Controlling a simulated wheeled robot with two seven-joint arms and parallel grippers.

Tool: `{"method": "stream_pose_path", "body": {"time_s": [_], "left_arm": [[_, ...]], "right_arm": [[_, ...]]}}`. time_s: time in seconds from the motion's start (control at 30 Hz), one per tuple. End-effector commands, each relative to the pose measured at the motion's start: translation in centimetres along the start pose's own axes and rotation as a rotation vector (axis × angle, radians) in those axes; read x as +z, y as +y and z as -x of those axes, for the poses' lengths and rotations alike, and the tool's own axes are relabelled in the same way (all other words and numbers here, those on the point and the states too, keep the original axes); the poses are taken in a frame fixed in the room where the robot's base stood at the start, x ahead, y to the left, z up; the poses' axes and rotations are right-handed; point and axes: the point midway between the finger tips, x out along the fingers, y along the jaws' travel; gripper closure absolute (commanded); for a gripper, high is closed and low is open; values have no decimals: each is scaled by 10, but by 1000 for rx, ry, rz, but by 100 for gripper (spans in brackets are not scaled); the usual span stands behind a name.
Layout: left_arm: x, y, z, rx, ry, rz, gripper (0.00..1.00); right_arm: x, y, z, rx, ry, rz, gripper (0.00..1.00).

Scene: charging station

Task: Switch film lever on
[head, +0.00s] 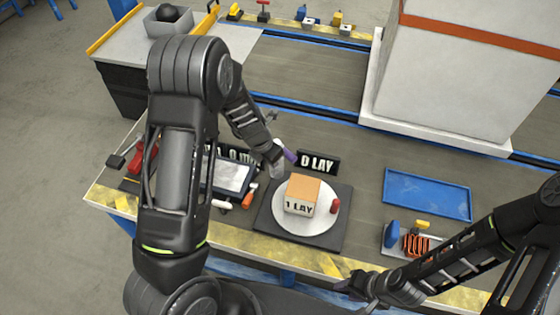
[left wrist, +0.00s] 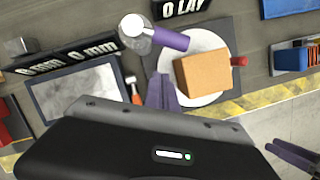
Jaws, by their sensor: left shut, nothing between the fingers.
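A lever with a purple handle (head: 290,155) stands beside the black "0 LAY" sign (head: 318,162). In the left wrist view its purple handle (left wrist: 170,39) slants down to the right from a pale rounded end (left wrist: 133,28). No label on it can be read, so I cannot tell for sure that it is the film lever. My left gripper (left wrist: 162,92) is shut and empty, just below the handle in that view and apart from it. In the head view its fingertips are largely hidden. My right gripper (head: 358,283) is low near the table's front edge, away from the lever; its finger gap is unclear.
A round white turntable (head: 292,227) bears an orange-topped box (head: 304,190) marked "1 LAY", with a red knob (head: 335,205) at its rim. A screen (head: 234,175) stands to the left. A blue tray (head: 428,194) lies right, and a large wrapped block (head: 450,80) stands behind.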

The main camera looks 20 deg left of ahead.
Motion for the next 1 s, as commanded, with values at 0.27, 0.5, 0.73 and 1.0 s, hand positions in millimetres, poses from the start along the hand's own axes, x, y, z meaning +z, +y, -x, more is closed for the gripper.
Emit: {"method": "stream_pose_path", "body": {"time_s": [0.27, 0.5, 0.73, 1.0], "left_arm": [[2, 1, 64, -1, -3, -2, 100], [0, 1, 96, -1, 0, -1, 100], [-1, 2, 101, -2, 2, 1, 100], [-1, 2, 100, -1, 1, 1, 100]], "right_arm": [[1, -3, 10, 3, -2, -2, 64], [2, -5, 16, 6, -6, -5, 64], [3, -5, 17, 7, -6, -5, 64], [3, -5, 17, 6, -6, -4, 64]]}}
